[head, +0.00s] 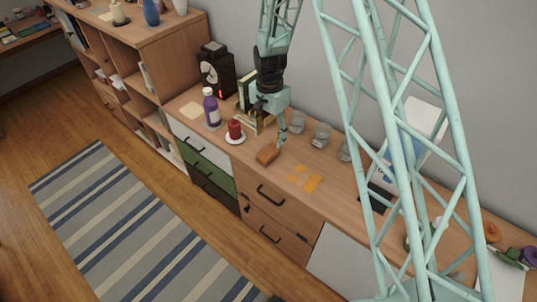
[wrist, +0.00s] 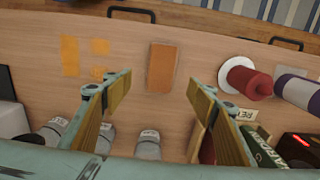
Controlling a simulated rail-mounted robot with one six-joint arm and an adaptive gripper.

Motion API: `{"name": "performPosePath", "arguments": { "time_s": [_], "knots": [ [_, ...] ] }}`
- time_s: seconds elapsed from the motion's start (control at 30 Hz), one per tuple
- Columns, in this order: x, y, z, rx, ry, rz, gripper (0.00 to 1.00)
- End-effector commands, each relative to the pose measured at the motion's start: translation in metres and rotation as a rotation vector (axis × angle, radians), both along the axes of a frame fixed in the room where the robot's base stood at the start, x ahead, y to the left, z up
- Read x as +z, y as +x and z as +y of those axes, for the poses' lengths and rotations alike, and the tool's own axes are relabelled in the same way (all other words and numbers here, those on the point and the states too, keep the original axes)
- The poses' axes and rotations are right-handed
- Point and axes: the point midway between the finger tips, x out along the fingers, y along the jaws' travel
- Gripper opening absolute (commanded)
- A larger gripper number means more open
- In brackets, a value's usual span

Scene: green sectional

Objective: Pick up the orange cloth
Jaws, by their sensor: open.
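The orange cloth (head: 267,154) looks like a small folded brownish-orange rectangle lying on the wooden sideboard top, near its front edge. In the wrist view the cloth (wrist: 162,67) lies flat, centred between my fingers and a little beyond their tips. My gripper (head: 281,138) is open and empty, pointing down over the sideboard beside the cloth. In the wrist view both fingers of my gripper (wrist: 160,93) are spread wide, with a gap wider than the cloth. No contact with the cloth shows.
Flat orange patches (head: 312,183) lie right of the cloth. A red candle on a white dish (head: 235,138) and a purple bottle (head: 211,108) stand left. Several glasses (head: 321,135) stand behind, along with books (head: 246,88). A drawer handle (head: 270,195) is below the front edge.

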Motion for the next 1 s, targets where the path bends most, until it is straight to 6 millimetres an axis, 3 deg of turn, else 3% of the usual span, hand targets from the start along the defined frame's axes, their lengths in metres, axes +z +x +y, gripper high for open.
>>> {"name": "performPosePath", "arguments": {
  "time_s": [0.4,1.0],
  "knots": [
    [-0.036,0.0,0.0,0.0,0.0,0.001,0.53],
    [-0.042,0.0,0.0,0.0,0.0,0.0,0.53]
  ]
}}
